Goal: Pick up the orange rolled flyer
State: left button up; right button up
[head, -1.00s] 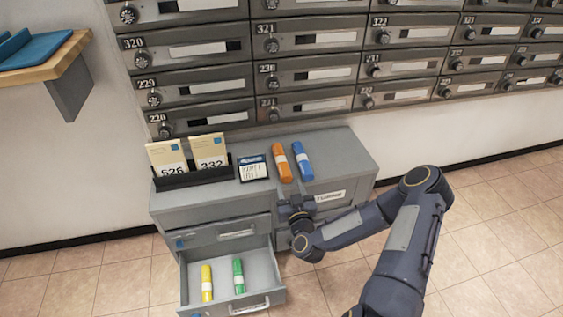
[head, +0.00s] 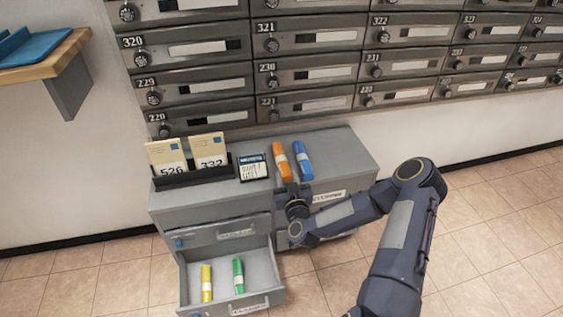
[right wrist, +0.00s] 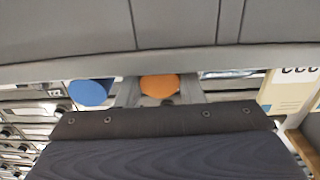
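The orange rolled flyer (head: 281,158) with a pale band lies on top of the grey cabinet, left of the blue rolled flyer (head: 301,157). My right gripper (head: 289,188) is at the near end of the orange flyer, and partly hides that end. In the right wrist view the round orange end (right wrist: 159,86) shows between the two fingers of my right gripper (right wrist: 158,93), which are apart with visible space at the sides. The blue flyer's end (right wrist: 89,93) is left of the fingers there. I cannot tell whether the fingers touch the orange flyer. My left gripper is not in view.
The cabinet (head: 205,207) has an open drawer (head: 262,276) holding a yellow flyer (head: 207,283) and a green flyer (head: 238,276). A black card holder (head: 193,178) and a small sign (head: 253,167) stand left of the orange flyer. Mailboxes (head: 305,75) line the wall behind.

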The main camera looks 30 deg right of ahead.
jog(key=shift+c, duration=1.1)
jog(key=shift+r+p, duration=1.4)
jog(key=shift+r, duration=0.65)
jog(key=v, duration=0.8)
jog(key=shift+b, duration=0.45)
jog(key=shift+s, duration=0.1)
